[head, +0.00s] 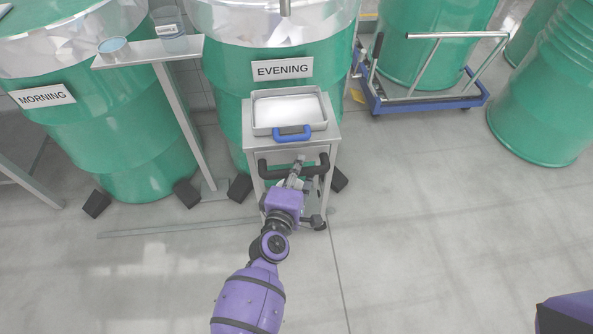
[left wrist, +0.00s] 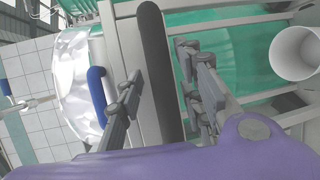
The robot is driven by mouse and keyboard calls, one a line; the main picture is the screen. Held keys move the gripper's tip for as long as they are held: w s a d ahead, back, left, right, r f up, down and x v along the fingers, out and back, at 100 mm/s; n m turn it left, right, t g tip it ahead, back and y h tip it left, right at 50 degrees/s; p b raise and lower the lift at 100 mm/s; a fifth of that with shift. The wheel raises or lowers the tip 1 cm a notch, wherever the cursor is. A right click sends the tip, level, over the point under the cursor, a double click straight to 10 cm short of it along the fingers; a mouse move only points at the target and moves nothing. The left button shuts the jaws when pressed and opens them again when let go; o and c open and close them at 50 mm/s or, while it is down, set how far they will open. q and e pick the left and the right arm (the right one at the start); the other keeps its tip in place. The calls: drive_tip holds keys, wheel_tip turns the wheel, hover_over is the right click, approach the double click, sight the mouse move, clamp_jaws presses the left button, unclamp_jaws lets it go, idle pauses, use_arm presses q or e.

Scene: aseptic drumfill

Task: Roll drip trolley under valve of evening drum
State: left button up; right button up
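The drip trolley (head: 332,135) is a grey metal cart with a white tray (head: 259,112) on top. It stands in front of the green drum labelled EVENING (head: 225,85). The tray has a blue handle (head: 292,135). A metal stem (head: 285,7), perhaps the valve, shows at the top edge above the drum. My left gripper (head: 297,172) is at the trolley's black push handle (head: 268,171). In the left wrist view, its fingers (left wrist: 162,98) are apart, on either side of the black handle (left wrist: 154,60), with visible gaps. My right gripper is out of view.
The MORNING drum (head: 110,130) stands left, with a narrow stand (head: 178,110) between the drums. A blue-based dolly (head: 425,103) and another green drum (head: 540,110) are at the right. Black feet (head: 240,187) stick out near the trolley. The floor in front and right is clear.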

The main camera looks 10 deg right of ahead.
use_arm(q)
drive_tip(key=shift+s+a+f, duration=0.1)
drive_tip(key=shift+s+a, duration=0.05)
drive_tip(key=shift+a, duration=0.1)
drive_tip(key=v, duration=1.1)
drive_tip(key=shift+s, duration=0.3)
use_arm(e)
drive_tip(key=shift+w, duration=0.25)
